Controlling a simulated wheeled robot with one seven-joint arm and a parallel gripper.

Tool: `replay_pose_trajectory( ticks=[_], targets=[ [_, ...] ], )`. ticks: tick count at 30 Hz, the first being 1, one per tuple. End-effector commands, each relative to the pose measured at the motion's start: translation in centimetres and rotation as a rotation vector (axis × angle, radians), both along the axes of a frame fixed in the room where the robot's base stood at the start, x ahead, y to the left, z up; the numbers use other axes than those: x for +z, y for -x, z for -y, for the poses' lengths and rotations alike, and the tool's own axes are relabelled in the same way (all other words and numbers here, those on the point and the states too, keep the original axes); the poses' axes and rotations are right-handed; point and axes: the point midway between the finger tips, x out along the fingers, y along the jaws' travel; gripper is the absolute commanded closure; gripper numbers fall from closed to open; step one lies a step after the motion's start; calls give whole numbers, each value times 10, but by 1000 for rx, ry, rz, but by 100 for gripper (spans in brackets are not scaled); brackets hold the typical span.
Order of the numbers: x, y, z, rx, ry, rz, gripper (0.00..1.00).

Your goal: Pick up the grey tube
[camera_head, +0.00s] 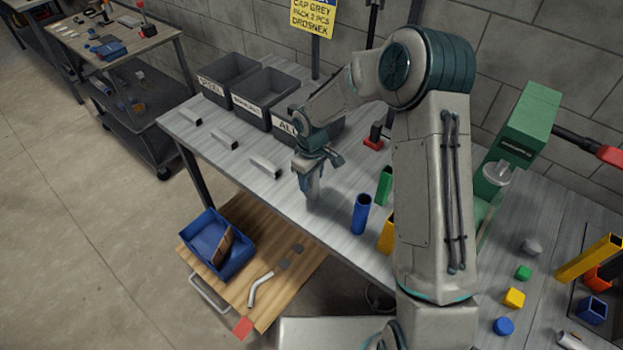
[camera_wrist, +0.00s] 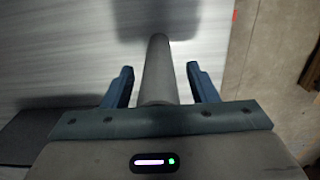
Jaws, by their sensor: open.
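The grey tube (camera_head: 313,188) stands on the workbench directly below my gripper (camera_head: 314,170) in the head view. In the wrist view the tube (camera_wrist: 159,72) lies between the two blue fingers of my gripper (camera_wrist: 161,87). A gap shows on each side, wider on the right, so the jaws are open and not closed on it. The near end of the tube is hidden behind the gripper body.
A blue tube (camera_head: 361,213), a green tube (camera_head: 384,185) and a partly hidden yellow tube (camera_head: 386,236) stand to the right. Grey bins (camera_head: 262,97) line the back. Several metal pieces (camera_head: 265,167) lie left. A green machine (camera_head: 520,135) stands right.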

Motion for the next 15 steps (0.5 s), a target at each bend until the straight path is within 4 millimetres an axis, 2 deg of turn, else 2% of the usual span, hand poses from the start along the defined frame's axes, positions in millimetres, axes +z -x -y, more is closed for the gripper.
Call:
replay_pose_trajectory(
  ticks=[4, 5, 9, 10, 15],
  targets=[
    [0, 0, 0, 0, 0, 0, 47],
    [0, 0, 0, 0, 0, 0, 53],
    [0, 0, 0, -1, 0, 0, 92],
    [0, 0, 0, -1, 0, 0, 99],
    [1, 0, 0, -1, 0, 0, 99]
  ],
)
